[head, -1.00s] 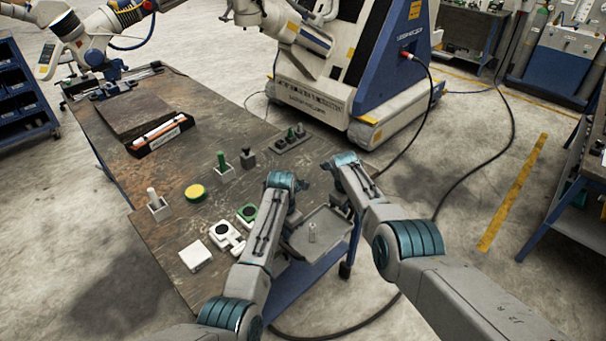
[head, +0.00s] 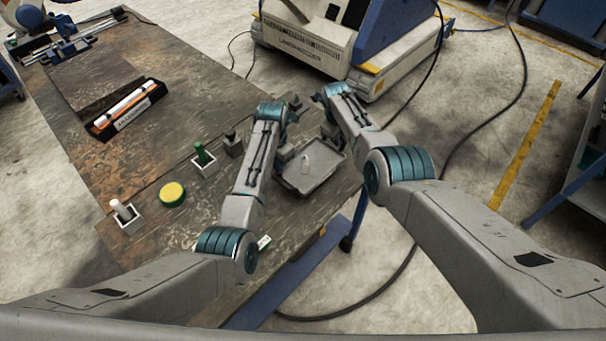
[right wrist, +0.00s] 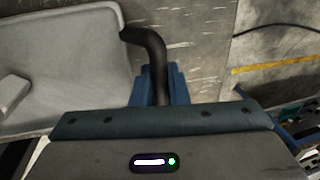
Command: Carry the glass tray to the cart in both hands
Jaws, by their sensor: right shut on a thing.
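The grey shallow tray (head: 318,178) is at the table's right edge, with a small pale upright piece (head: 306,163) inside. In the right wrist view the tray's pale inside (right wrist: 60,60) fills the left, and a black bent handle (right wrist: 155,55) runs from it into my right gripper (right wrist: 158,88). My right gripper (head: 330,130) is shut on that handle at the tray's far right side. My left gripper (head: 286,154) is at the tray's left side, mostly hidden behind its own wrist, so its hold on a handle cannot be seen.
The brown table (head: 120,185) holds a yellow round piece (head: 172,193), a green-topped holder (head: 203,158), a white-topped holder (head: 124,214) and an orange-black case (head: 128,108). A blue-framed cart or bench (head: 590,150) stands at right. Floor between is open, crossed by a black cable (head: 470,135).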

